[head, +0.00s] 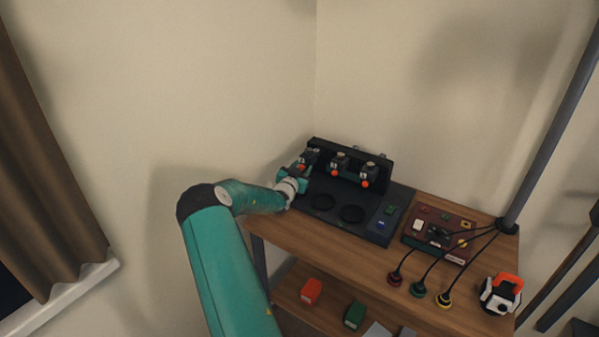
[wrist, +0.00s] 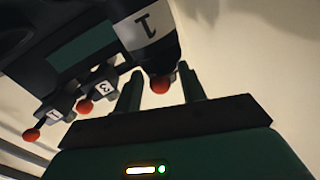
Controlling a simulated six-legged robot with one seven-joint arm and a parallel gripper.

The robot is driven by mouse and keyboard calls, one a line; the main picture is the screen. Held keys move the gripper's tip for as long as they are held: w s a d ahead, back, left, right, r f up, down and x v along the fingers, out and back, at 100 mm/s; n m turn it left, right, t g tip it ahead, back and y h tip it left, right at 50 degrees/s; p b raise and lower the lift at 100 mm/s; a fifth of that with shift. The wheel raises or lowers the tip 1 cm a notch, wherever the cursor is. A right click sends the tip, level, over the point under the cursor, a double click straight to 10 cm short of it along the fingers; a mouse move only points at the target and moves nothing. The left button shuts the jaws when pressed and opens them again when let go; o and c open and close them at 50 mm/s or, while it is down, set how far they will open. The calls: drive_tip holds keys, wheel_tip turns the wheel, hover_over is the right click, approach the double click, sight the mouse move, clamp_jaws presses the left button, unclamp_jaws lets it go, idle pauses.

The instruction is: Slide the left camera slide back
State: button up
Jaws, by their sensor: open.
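The left camera slide (head: 309,156) is at the left end of a row of three on the dark rig. In the wrist view, the nearest slide has a white label with an upside-down 1 (wrist: 156,22) and a red ball knob (wrist: 160,84). My gripper (head: 301,178) is at the left slide. In the wrist view, my gripper (wrist: 161,80) is open, with one finger on each side of the red knob. I cannot tell whether either finger touches it. My gripper partly hides the left slide in the head view.
The middle slide (head: 339,162) and right slide (head: 370,173) stand close to the right. The dark base (head: 375,231) has two round recesses. A red panel (head: 453,221), cables and an orange-white device (head: 501,292) are farther right on the wooden table (head: 345,256).

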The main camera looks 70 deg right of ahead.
drive_tip(key=a, duration=1.3)
drive_tip(key=shift+s+a, duration=0.25)
drive_tip(key=shift+a, duration=0.15)
drive_tip(key=shift+o, duration=0.2)
drive_tip(key=shift+d, duration=0.1)
